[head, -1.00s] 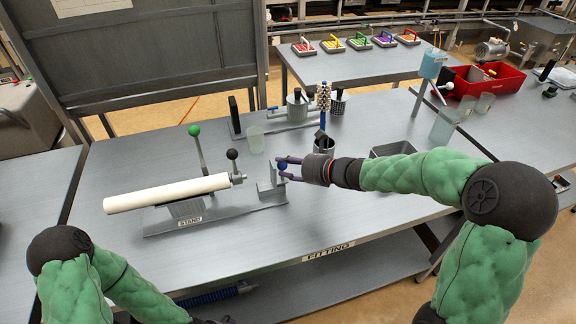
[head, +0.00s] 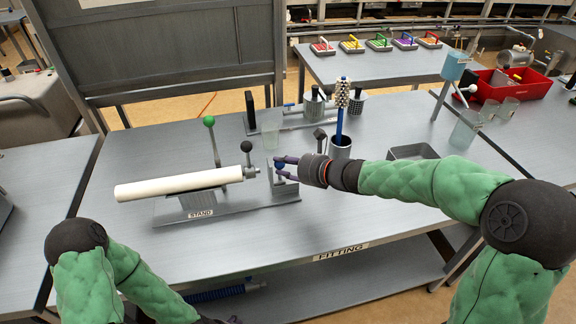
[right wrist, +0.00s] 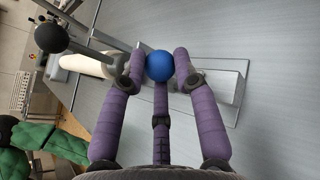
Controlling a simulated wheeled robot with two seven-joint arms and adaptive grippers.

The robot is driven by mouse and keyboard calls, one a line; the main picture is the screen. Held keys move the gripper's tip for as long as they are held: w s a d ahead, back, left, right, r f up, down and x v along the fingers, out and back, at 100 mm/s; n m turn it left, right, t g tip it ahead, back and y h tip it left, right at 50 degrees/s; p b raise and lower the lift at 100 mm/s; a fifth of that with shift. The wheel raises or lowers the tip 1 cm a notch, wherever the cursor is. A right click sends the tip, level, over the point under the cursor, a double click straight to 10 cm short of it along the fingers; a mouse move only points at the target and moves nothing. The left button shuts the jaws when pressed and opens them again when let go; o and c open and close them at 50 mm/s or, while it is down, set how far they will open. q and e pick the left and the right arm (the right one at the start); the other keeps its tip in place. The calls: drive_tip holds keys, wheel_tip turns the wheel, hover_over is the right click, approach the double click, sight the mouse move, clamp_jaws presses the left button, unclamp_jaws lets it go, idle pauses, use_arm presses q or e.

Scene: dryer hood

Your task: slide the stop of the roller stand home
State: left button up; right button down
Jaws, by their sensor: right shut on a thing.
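The roller stand (head: 245,208) lies on the bench with a long white roller (head: 170,187) across it. The stop is an upright grey plate (head: 271,175) with a blue ball knob (right wrist: 159,66), at the right end of the stand. It is close to the roller's right end; I cannot tell whether they touch. My right gripper (head: 281,165) is shut on the blue knob, which sits between its purple fingers in the right wrist view (right wrist: 160,72). Only a sliver of my left gripper (head: 220,321) shows at the bottom edge of the head view.
A green-knobbed lever (head: 209,121) and a black-knobbed lever (head: 246,146) stand up by the roller. A grey tray (head: 412,151) lies to the right. The front of the bench is clear.

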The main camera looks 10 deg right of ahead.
drive_tip(key=c, duration=1.1)
unclamp_jaws()
drive_tip(key=shift+w+r, duration=0.1)
drive_tip(key=shift+r, duration=0.15)
drive_tip(key=shift+o, duration=0.8)
drive_tip(key=shift+f, duration=0.1)
drive_tip(key=shift+d, duration=0.1)
drive_tip(key=v, duration=1.2)
